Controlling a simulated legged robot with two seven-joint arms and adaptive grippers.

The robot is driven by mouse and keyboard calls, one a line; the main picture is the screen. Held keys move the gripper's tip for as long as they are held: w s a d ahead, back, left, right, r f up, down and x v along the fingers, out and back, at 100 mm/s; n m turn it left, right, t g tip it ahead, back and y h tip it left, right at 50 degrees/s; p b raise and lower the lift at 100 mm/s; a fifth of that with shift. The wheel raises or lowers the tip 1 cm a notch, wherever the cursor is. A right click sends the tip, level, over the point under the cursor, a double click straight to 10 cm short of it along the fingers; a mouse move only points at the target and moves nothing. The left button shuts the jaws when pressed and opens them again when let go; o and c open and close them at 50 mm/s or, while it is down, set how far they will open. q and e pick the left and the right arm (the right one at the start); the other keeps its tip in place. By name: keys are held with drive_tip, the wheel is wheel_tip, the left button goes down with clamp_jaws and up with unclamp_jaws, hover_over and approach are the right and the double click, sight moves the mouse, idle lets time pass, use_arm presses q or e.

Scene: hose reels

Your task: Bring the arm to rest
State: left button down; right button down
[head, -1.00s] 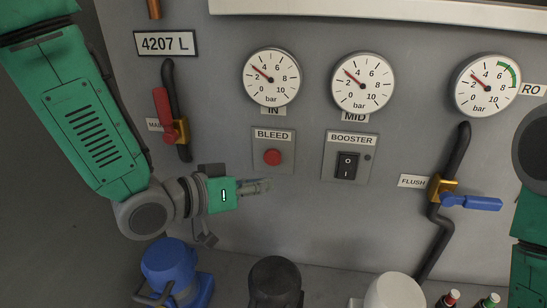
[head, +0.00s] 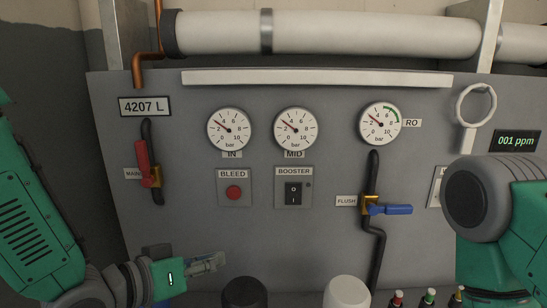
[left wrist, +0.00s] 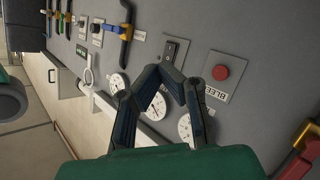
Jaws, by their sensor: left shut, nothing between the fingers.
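My left gripper (head: 208,264) is at the lower left of the head view, below the red BLEED button (head: 233,192) and apart from it. Its fingers are shut and empty. In the left wrist view the closed fingers (left wrist: 170,75) stand in front of the grey panel (left wrist: 235,45), with the BLEED button (left wrist: 221,73) to their right. My right arm shows at the right edge of the head view; its gripper is out of view.
The panel carries a red-handled valve (head: 142,160), a BOOSTER switch (head: 293,193), several gauges and a blue FLUSH handle (head: 390,209). A black rounded top (head: 244,293) and a white one (head: 346,292) stand low in front.

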use_arm(q)
drive_tip(key=s+a+f+n+g+y+b, duration=0.1)
drive_tip(key=s+a+f+g+y+b, duration=0.25)
drive_tip(key=f, duration=0.75)
drive_tip(key=s+a+f+g+y+b, duration=0.15)
drive_tip(key=s+a+f, duration=0.45)
drive_tip(key=f, duration=0.6)
drive_tip(key=s+a+f+n+g+y+b, duration=0.1)
drive_tip(key=s+a+f+y+b, duration=0.2)
drive_tip(key=s+f, duration=0.55)
drive_tip(key=s+a+f+g+y+b, duration=0.2)
drive_tip(key=s+a+f+g, duration=0.2)
drive_tip(key=s+f, duration=0.5)
drive_tip(key=shift+a+f+b, duration=0.3)
drive_tip(key=shift+a+f, duration=0.25)
drive_tip(key=shift+f, duration=0.15)
drive_tip(key=shift+w, duration=0.1)
